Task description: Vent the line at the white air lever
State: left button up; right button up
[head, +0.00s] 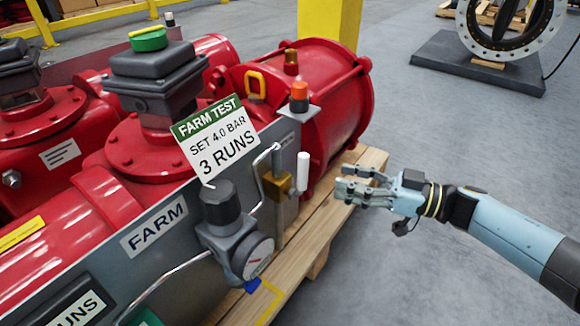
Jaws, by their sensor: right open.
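The white air lever (303,172) stands upright beside a brass valve body (277,186) on the front of the red valve actuator (330,95). A pressure gauge (258,257) sits on the regulator (222,210) to the lower left of the lever. My right gripper (345,187) is open and empty, to the right of the lever with its fingers pointing left at it. A gap shows between the fingertips and the lever. My left gripper is not in view.
A tag (215,135) reading "FARM TEST, SET 4.0 BAR, 3 RUNS" stands above the regulator. An orange-topped fitting (299,97) is above the lever. The actuator rests on a wooden pallet (318,240). Grey floor (410,130) is clear on the right, below a flanged ring (505,25).

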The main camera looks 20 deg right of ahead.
aim_at(302, 169)
jog(key=b+x, duration=0.2)
jog(key=x, duration=0.7)
jog(key=shift+f, duration=0.1)
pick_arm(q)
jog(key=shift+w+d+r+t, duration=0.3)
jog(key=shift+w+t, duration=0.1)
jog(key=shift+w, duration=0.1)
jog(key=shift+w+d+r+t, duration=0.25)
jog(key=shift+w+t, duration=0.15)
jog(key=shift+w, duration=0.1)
pick_arm(e)
jog(key=shift+w+a, duration=0.25)
jog(key=shift+c, duration=0.3)
grip_shut()
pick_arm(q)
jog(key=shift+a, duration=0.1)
pick_arm(e)
jog(key=shift+a, duration=0.1)
